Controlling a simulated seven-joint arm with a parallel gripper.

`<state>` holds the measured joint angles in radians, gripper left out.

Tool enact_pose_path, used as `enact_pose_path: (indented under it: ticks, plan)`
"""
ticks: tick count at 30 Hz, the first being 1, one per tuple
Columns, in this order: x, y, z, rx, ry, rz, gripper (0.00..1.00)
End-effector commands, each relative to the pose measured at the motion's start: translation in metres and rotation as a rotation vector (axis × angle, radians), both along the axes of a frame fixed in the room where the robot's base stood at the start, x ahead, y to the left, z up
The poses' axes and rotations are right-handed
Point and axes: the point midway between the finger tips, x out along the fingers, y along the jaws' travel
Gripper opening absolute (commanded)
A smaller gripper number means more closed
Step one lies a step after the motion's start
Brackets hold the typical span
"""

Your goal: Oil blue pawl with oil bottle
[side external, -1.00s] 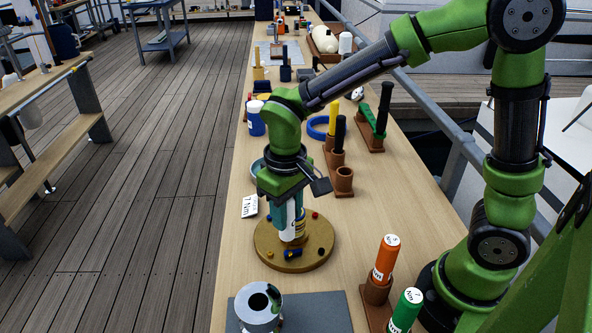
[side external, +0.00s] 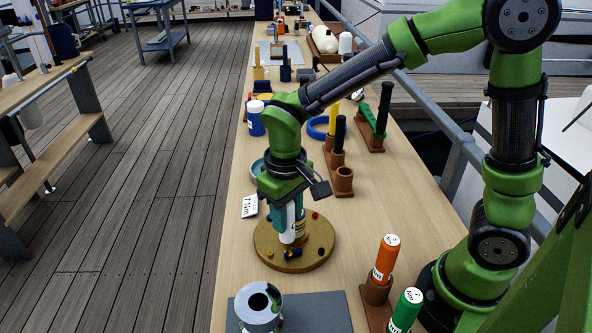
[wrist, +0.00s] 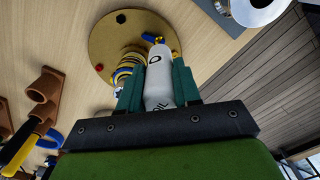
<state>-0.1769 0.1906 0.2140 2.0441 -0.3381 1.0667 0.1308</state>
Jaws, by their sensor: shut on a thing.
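My gripper (wrist: 158,84) is shut on the white oil bottle (wrist: 159,78), which has OIL lettering on its side. The bottle's narrow end points at the round brass base. In the wrist view this end is close to the blue pawl (wrist: 151,38) at the base's edge; I cannot tell whether they touch. A ringed blue and yellow column (wrist: 130,68) stands beside the bottle, partly hidden by a finger.
The brass base (side external: 262,234) carries small red (side external: 316,216) and yellow (side external: 270,254) parts. A metal cylinder (side external: 259,316) stands on a grey mat in front. Orange (side external: 386,256) and green (side external: 405,309) handled tools stand at right. Brown holders (side external: 344,180) stand behind.

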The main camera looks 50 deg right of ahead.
Motion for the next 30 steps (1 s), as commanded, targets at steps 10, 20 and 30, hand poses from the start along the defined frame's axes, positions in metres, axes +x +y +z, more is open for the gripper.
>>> enact_pose_path:
  ticks: [10,20,30]
  plan:
    - [0.001,0.000,0.007,0.000,-0.002,0.001,0.00]
    - [0.000,0.000,0.026,0.000,-0.001,0.000,0.00]
    - [0.000,0.000,0.030,0.000,-0.002,0.000,0.00]
